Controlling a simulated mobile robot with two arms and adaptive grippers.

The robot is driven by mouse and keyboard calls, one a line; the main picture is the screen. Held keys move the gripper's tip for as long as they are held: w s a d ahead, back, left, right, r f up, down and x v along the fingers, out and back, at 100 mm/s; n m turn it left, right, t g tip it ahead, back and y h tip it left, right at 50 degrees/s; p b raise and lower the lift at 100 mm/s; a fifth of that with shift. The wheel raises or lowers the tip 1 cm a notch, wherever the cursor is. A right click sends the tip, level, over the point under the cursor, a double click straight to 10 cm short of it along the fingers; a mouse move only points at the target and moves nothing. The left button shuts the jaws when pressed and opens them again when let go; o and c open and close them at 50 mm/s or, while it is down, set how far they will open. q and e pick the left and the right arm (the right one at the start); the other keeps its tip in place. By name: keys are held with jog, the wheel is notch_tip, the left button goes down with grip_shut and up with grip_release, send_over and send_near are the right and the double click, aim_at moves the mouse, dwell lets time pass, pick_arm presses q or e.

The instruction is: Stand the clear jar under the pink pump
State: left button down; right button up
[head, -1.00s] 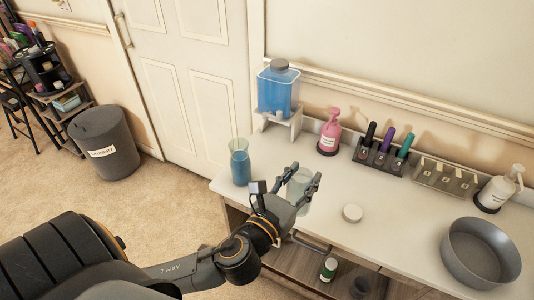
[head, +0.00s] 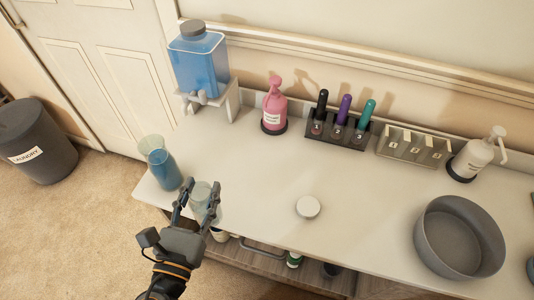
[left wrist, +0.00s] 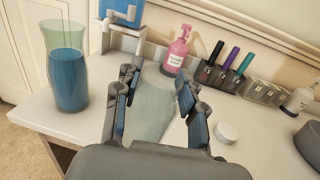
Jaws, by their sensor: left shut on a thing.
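The clear jar (head: 204,207) is at the counter's front edge, right of the blue-filled carafe. My left gripper (head: 199,196) is shut on it, one finger on each side. The jar also shows between the fingers in the left wrist view (left wrist: 154,103). I cannot tell whether its base touches the counter. The pink pump (head: 273,108) stands upright on a dark round base at the back of the counter, apart from the jar. It also shows beyond the fingers in the left wrist view (left wrist: 177,52). My right gripper is not in view.
The blue-filled carafe (head: 164,168) stands close left of my gripper. A blue dispenser (head: 200,62) is at the back left. A white lid (head: 308,207), a numbered rack (head: 334,130), a grey bowl (head: 459,238) and a white pump (head: 475,156) are farther right.

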aim_at(221, 213)
pick_arm(q)
jog(key=s+d+f+m+h+b, duration=0.1)
jog(key=s+d+f+h, duration=0.1)
jog(key=s+d+f, duration=0.3)
jog(key=x, duration=1)
jog(key=f+x, duration=0.1)
jog(key=x, duration=0.9)
jog(key=a+p+x, duration=0.1)
jog(key=x, duration=0.9)
jog(key=shift+w+f, duration=0.3)
jog(key=shift+w, duration=0.2)
jog(key=shift+s+a+r, duration=0.1)
jog(key=shift+r, duration=0.05)
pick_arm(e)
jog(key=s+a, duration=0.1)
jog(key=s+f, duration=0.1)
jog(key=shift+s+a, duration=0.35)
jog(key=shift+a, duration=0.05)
